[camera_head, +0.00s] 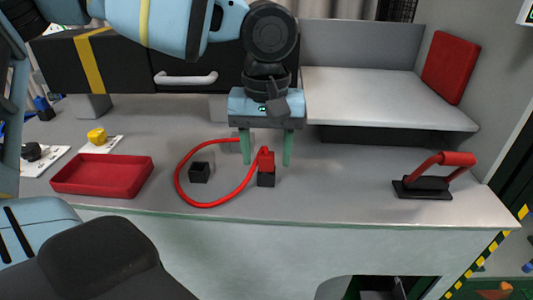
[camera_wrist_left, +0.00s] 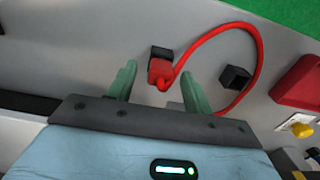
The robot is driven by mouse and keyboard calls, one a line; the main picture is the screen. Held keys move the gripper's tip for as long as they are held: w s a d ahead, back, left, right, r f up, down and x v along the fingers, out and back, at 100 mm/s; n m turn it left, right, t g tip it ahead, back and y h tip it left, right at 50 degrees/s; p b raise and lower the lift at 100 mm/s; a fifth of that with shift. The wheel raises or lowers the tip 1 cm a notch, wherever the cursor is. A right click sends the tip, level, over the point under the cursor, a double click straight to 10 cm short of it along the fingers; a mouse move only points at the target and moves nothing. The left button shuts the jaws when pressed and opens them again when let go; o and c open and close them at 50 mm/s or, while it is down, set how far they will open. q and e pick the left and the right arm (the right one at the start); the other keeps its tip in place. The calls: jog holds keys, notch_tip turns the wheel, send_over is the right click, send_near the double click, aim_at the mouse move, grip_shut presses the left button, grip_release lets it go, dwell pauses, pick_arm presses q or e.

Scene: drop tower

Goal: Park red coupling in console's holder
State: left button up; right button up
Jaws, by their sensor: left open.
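The red coupling (camera_head: 266,160) stands upright at the right black block-shaped holder (camera_head: 266,180) on the console; I cannot tell how deep it sits. A red hose (camera_head: 212,205) loops from it to the left. A second black holder (camera_head: 199,173) stands inside the loop, with a dark, empty-looking top. My left gripper (camera_head: 266,163) points down, open, with its green fingers on either side of the coupling. In the left wrist view, the coupling (camera_wrist_left: 160,71) lies between the open fingertips (camera_wrist_left: 159,70), with a gap on both sides. My right gripper is not in view.
A red tray (camera_head: 102,188) and a yellow knob (camera_head: 97,136) are at the left. A black base with a red-gripped lever (camera_head: 458,159) stands at the right. A raised grey shelf (camera_head: 390,95) is behind. The console's front edge is close; the surface right of the coupling is clear.

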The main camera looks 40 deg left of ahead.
pick_arm(q)
notch_tip(320, 180, up, 7)
jog(key=shift+f, duration=0.1)
jog(key=shift+f, duration=0.1)
dwell(0.8)
